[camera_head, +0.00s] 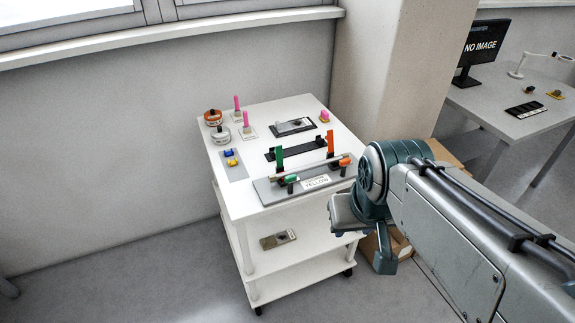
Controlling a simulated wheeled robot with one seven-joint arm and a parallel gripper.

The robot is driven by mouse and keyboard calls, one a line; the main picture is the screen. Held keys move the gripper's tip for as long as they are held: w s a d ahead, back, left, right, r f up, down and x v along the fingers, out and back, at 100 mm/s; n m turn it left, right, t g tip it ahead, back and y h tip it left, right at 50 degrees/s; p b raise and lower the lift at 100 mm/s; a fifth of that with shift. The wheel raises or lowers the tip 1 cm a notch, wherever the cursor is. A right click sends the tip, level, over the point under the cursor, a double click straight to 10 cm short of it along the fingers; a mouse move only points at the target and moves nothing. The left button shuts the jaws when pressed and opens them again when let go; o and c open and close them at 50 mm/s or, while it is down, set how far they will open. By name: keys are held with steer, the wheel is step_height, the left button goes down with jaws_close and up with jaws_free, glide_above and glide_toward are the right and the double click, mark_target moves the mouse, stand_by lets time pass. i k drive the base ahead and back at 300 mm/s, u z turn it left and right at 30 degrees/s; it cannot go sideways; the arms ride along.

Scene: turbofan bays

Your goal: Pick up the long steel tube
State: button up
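A thin steel tube (318,171) appears to lie across a grey plate (264,192) at the front of the white cart's top. Green and orange clamp-like parts stand by its ends. The small size makes its exact ends and supports hard to tell. My gripper (364,240) is at the cart's front right corner, to the right of the tube and apart from it. Its two fingers are spread, and nothing shows between them.
The white cart (236,206) also carries a black holder (298,150) with green and orange uprights, round gauges (221,133), pink pegs and a small black tray (293,126). A pillar and desk (510,125) stand behind right. Floor at left is clear.

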mark_target(274, 177)
steer(key=i, duration=0.95)
